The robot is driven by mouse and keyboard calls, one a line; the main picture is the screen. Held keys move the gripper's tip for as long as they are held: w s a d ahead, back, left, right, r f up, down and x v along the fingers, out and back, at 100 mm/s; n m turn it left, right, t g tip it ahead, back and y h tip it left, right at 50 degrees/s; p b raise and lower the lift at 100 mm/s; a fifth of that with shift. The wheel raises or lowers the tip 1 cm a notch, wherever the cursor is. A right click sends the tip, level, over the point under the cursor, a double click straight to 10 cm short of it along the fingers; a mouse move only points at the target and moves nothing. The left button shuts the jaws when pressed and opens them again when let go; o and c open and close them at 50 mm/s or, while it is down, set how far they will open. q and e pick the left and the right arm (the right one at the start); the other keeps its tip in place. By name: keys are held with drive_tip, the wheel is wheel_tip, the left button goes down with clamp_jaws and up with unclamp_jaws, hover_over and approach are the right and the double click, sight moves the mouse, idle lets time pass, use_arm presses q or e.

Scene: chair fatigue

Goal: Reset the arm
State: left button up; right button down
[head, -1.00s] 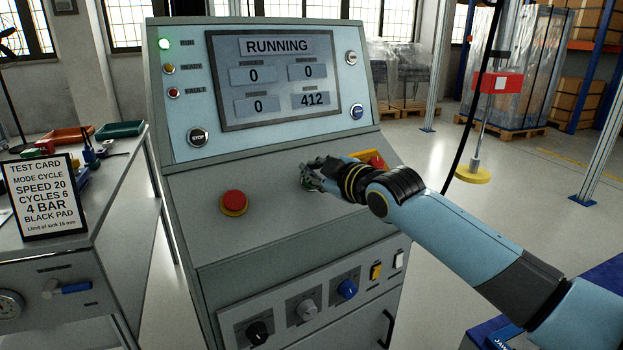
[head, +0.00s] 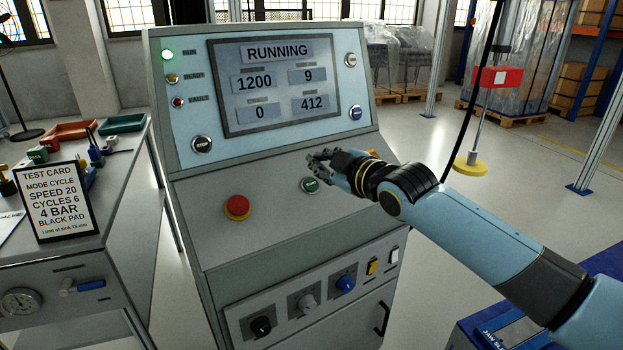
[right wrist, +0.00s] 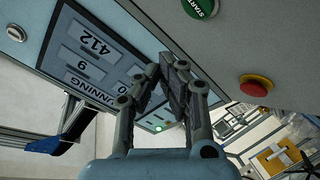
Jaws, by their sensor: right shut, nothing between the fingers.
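My right arm reaches in from the right in the head view. My right gripper (head: 322,163) is shut and empty, in front of the sloping control panel (head: 275,215), just above the green start button (head: 310,185). In the right wrist view the gripper (right wrist: 168,68) has its fingers together, with the start button (right wrist: 200,6) at the top edge, apart from them. The display (head: 275,83) reads RUNNING, with 1200, 9, 0 and 412. The green lamp (head: 167,55) is lit. My left gripper is out of view.
A red stop button (head: 237,207) sits left of the start button, and knobs (head: 345,284) are on the front below. A bench with a test card (head: 56,201) stands at left. A yellow pad on a rod (head: 471,167) hangs at right. Open floor lies behind.

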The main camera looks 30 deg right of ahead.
drive_tip(key=shift+f, duration=0.1)
idle(0.6)
drive_tip(key=s+a+f+m+g, duration=0.2)
drive_tip(key=s+a+f+g, duration=0.15)
drive_tip(key=s, duration=0.35)
drive_tip(key=s+a+f+m+g, duration=0.1)
drive_tip(key=s+a+f+g, duration=0.1)
drive_tip(key=s+f, duration=0.35)
drive_tip(key=s+a+r+m+g, duration=0.1)
drive_tip(key=s+m+g, duration=0.2)
drive_tip(key=s, duration=0.8)
drive_tip(key=s+a+m+g, duration=0.2)
drive_tip(key=s+g, duration=0.2)
drive_tip(key=s, duration=0.7)
drive_tip(key=s+d+f+g+h, duration=0.1)
drive_tip(key=d+f, duration=0.1)
drive_tip(key=f, duration=1.2)
drive_tip(key=s+d+f, duration=0.1)
drive_tip(key=s+f, duration=0.1)
drive_tip(key=f, duration=1.2)
drive_tip(key=s+d+f+g, duration=0.1)
drive_tip(key=s+f, duration=1.3)
drive_tip(key=s, duration=0.2)
drive_tip(key=shift+s+f+m+b, duration=0.2)
drive_tip(key=shift+s+m+b, duration=0.1)
drive_tip(key=shift+s, duration=0.1)
drive_tip(key=shift+g, duration=0.25)
